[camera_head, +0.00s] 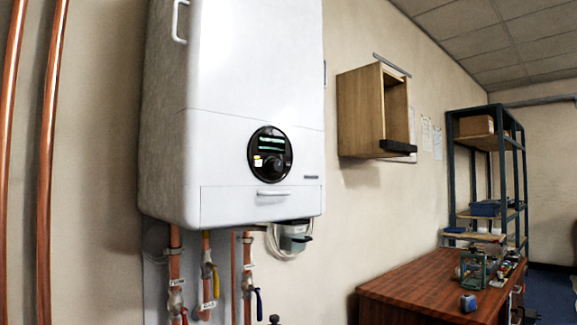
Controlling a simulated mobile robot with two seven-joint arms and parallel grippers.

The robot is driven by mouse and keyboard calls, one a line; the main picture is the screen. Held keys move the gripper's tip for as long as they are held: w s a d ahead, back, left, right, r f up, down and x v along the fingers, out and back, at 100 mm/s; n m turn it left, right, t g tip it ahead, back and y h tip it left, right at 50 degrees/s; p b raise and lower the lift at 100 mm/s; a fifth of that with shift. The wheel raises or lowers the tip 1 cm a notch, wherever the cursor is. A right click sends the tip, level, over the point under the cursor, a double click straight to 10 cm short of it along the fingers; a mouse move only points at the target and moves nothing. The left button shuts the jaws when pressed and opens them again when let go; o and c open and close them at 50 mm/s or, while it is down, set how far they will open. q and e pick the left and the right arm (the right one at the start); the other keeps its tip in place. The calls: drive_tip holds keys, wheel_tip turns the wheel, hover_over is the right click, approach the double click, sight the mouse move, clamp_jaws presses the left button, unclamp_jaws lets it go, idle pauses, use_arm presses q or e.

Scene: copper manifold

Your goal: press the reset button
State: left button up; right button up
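A white wall-mounted boiler (240,80) fills the left middle of the head view. On its lower front is a round black control panel (284,141) with a green-lit display (271,144) and a dark round knob (274,166). A small pale yellow-white square (257,162) sits left of the knob; it may be a button, but its label is too small to read. I cannot tell for sure which part is the reset button. Neither gripper shows in this view.
Copper pipes (47,160) run up the wall at left. Pipes with yellow and blue valve handles (258,303) hang below the boiler. An open wooden wall cabinet (357,112) is to its right. A wooden workbench (425,288) with tools and a shelf rack (488,170) stand at right.

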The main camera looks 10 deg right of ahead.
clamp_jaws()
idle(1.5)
